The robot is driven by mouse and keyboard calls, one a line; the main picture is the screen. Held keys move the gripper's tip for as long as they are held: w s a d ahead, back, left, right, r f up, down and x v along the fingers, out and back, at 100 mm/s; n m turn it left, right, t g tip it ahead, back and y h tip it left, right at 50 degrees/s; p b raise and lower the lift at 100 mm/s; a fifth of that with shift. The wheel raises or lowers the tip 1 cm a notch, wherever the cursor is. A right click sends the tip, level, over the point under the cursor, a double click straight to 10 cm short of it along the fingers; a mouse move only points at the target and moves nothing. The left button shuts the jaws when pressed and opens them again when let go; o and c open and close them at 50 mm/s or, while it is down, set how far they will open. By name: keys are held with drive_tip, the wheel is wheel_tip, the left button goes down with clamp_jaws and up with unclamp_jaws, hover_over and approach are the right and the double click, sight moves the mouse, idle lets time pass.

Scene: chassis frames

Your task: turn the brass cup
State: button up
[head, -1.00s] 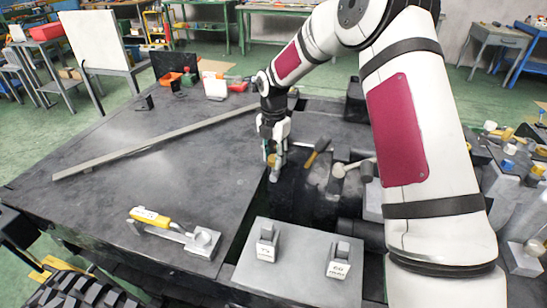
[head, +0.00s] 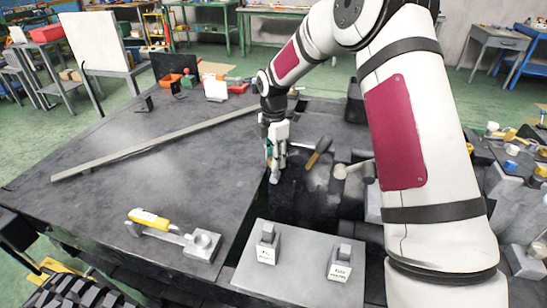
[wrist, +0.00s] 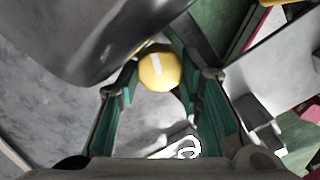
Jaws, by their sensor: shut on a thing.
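The brass cup (wrist: 160,72) shows in the wrist view as a yellow, many-sided face with a pale stripe near its middle. My gripper (wrist: 160,82) has its green-padded fingers closed on it from both sides. In the head view my gripper (head: 273,172) points down at the edge of the dark table, beside the recess. There the cup is hidden behind the fingers.
A yellow-handled hammer (head: 318,153) and a pale round-headed tool (head: 341,171) lie right of my gripper. A long bar (head: 150,147) crosses the table. A grey plate (head: 300,275) with two labelled blocks stands in front. The table's left middle is clear.

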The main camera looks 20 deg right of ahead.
drive_tip(key=o, duration=0.9)
drive_tip(key=shift+c, duration=0.2)
drive_tip(key=shift+r, duration=0.15)
wheel_tip(320, 180, up, 12)
